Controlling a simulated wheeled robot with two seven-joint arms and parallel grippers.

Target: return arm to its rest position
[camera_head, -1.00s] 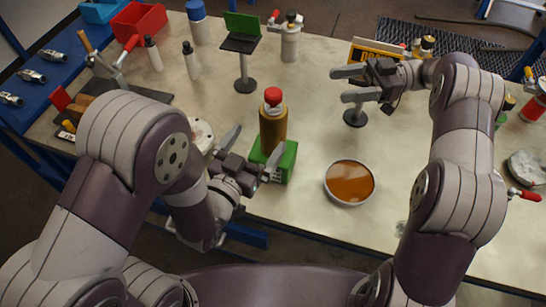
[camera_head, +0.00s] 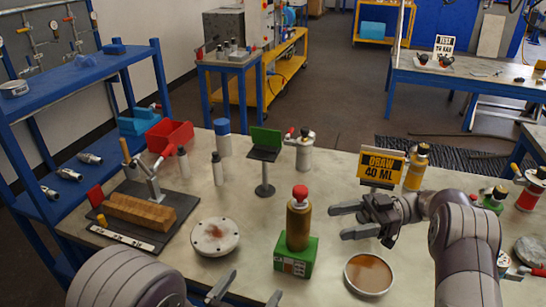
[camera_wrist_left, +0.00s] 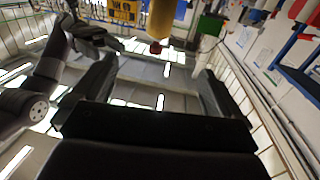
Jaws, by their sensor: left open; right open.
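My left gripper (camera_head: 248,291) is at the bottom edge of the head view, open and empty, with only its fingertips showing. In the left wrist view its two spread fingers (camera_wrist_left: 155,88) have nothing between them. My right gripper (camera_head: 351,221) is open and empty, over the table between the amber bottle and the sign; it also shows in the left wrist view (camera_wrist_left: 97,40). The amber bottle (camera_head: 298,228) with a red cap stands upright on a green block (camera_head: 295,258), apart from both grippers.
A round dish of amber liquid (camera_head: 369,274) lies right of the block. A flanged disc (camera_head: 214,236) lies left. A green-screen stand (camera_head: 265,155), a "DRAW 40 ML" sign (camera_head: 381,165) and a red bin (camera_head: 169,136) stand farther back. A blue shelf (camera_head: 75,68) is left.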

